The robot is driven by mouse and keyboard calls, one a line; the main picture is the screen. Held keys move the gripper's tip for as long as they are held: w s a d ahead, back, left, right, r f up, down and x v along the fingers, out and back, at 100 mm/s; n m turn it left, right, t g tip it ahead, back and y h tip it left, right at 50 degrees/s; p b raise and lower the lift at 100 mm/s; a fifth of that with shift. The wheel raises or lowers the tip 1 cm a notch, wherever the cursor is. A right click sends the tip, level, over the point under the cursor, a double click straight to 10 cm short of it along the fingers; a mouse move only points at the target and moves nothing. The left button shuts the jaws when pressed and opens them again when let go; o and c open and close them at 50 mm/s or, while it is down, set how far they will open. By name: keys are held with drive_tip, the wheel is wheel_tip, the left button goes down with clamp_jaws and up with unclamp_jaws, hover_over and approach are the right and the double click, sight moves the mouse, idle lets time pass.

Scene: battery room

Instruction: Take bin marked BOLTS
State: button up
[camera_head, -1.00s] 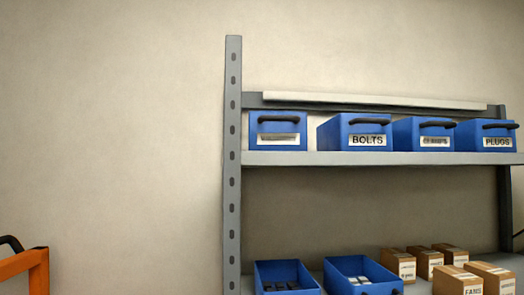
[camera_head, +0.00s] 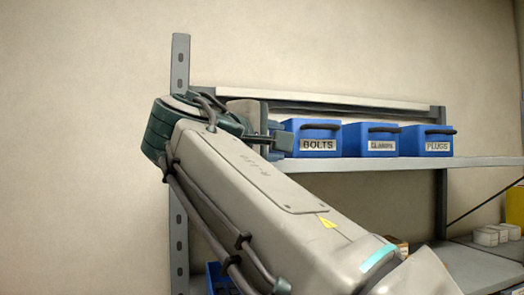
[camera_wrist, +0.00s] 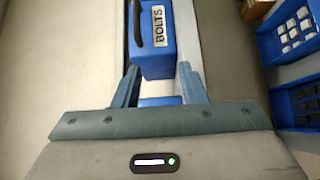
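The blue bin marked BOLTS (camera_head: 312,132) stands on the upper shelf (camera_head: 400,163), with a black handle above its white label. My gripper (camera_head: 274,140) is just left of it in the head view. In the wrist view my gripper (camera_wrist: 159,70) is open, with one finger on each side of the lower end of the BOLTS bin (camera_wrist: 158,56). The handle (camera_wrist: 136,24) lies beyond the fingertips. I cannot tell whether the fingers touch the bin. My arm hides the leftmost part of the shelf.
Two more blue bins, one marked PLUGS (camera_head: 427,140) and one with a hard-to-read label (camera_head: 370,139), stand to the right. The rack's left upright (camera_head: 180,65) is behind my arm. Open blue bins (camera_wrist: 290,40) and cartons sit on the lower shelf.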

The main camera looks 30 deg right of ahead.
wheel_tip(320, 180, up, 3)
drive_tip(key=h, duration=0.1)
drive_tip(key=p, duration=0.2)
approach(309, 126)
drive_tip(key=d, duration=0.3)
drive_tip(key=shift+m, duration=0.3)
drive_tip(key=w+d+p, duration=0.2)
drive_tip(key=d, duration=0.1)
drive_tip(key=w+d+p, duration=0.1)
drive_tip(key=w, duration=0.1)
drive_tip(key=shift+d+r, duration=0.3)
drive_tip(key=shift+r, duration=0.05)
drive_tip(key=shift+w+d, duration=0.1)
drive_tip(key=shift+d, duration=0.2)
drive_tip(key=shift+f, duration=0.1)
clamp_jaws()
